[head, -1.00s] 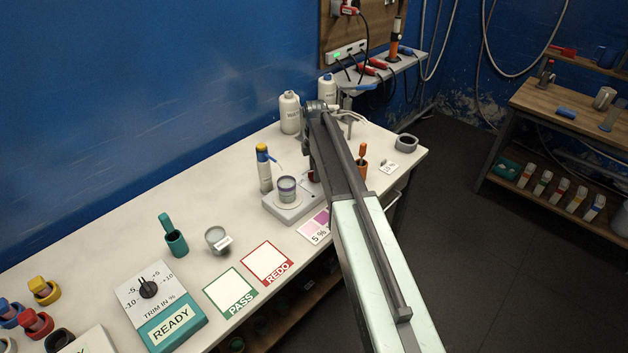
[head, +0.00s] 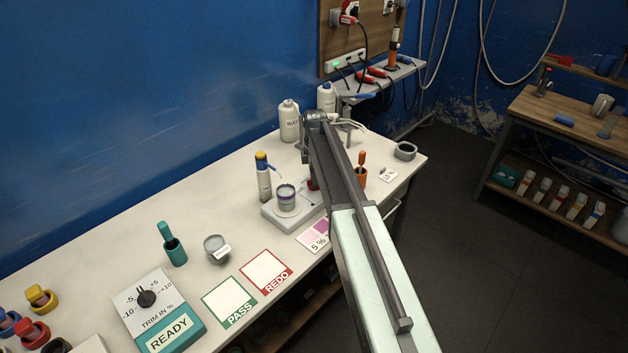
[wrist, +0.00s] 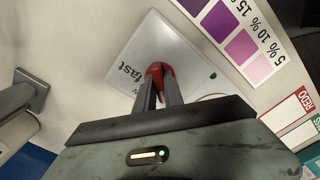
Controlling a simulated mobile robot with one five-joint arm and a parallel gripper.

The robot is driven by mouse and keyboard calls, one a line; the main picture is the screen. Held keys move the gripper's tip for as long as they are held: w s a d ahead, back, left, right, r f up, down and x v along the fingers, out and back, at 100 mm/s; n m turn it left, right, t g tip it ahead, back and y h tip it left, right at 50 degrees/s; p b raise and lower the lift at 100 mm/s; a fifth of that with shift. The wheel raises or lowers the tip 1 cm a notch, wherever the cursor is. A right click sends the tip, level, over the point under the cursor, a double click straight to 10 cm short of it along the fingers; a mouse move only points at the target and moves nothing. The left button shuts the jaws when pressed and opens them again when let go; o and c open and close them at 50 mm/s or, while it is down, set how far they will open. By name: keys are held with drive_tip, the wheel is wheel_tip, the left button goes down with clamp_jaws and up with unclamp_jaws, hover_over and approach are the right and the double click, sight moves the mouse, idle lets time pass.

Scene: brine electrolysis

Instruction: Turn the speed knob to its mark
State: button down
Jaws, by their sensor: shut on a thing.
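The speed knob (wrist: 159,70) is red and sits on a white stirrer plate (wrist: 150,38), beside the printed word "fast". In the wrist view my gripper (wrist: 158,85) has both fingers closed around the knob. They hide much of it, and I cannot make out its pointer or its mark. In the head view the stirrer (head: 276,219) stands on the bench with a beaker (head: 286,198) on top. A small red bit of the knob (head: 312,184) shows beside my arm, which hides the fingertips there.
A yellow-capped bottle (head: 263,178) stands just left of the stirrer. A purple colour chart (wrist: 236,38) lies next to it. An orange holder (head: 361,174) is right of my arm. White bottles (head: 289,122) stand behind. A trim box (head: 160,310) is at front left.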

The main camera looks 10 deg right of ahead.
drive_tip(key=m, duration=1.1)
drive_tip(key=shift+m, duration=0.4)
drive_tip(key=m, duration=1)
drive_tip(key=shift+m, duration=0.4)
drive_tip(key=c, duration=1.4)
unclamp_jaws()
drive_tip(key=shift+c, duration=0.2)
